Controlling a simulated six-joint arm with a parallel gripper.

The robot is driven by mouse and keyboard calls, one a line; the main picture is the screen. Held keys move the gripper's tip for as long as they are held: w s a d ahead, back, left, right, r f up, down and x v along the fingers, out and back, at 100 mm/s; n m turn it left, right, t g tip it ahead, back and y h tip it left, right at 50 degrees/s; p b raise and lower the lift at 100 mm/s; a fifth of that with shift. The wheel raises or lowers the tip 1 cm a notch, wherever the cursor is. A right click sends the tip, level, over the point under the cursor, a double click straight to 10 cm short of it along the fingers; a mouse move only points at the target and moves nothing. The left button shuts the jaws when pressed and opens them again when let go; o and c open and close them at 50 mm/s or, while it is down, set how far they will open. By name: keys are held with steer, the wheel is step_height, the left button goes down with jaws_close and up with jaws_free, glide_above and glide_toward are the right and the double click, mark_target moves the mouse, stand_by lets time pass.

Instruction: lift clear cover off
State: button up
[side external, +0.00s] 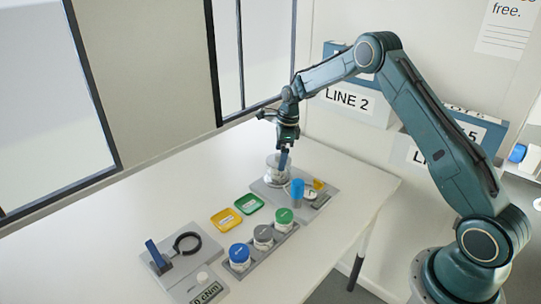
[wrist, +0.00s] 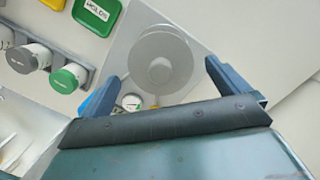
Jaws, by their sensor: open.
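The clear cover (side external: 277,162) looks like a round, see-through dome standing on a grey base plate (side external: 262,190) toward the back right of the table. My gripper (side external: 284,158) points down at the cover from above. In the wrist view my gripper (wrist: 160,80) is open, with one blue finger to each side of the cover and nothing held. I cannot tell whether the fingers touch it.
A blue-topped cylinder (side external: 297,188) stands close beside the cover. Yellow (side external: 226,218) and green (side external: 249,204) trays lie nearer. A rack (side external: 262,250) holds blue, grey and green lidded jars. A fixture with a black ring (side external: 187,243) sits at the front left. The table's left side is clear.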

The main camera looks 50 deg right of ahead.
steer(key=shift+w+a+f, duration=0.1)
steer(key=shift+w+f, duration=0.05)
steer(key=shift+f, duration=1.1)
steer(key=shift+w+a+f, duration=0.1)
steer(key=shift+w+f, duration=0.05)
steer(key=shift+f, duration=1.05)
steer(key=c, duration=1)
steer(key=shift+r, duration=0.2)
steer(key=shift+c, duration=0.2)
step_height(320, 180, up, 20)
steer(key=shift+f, duration=0.15)
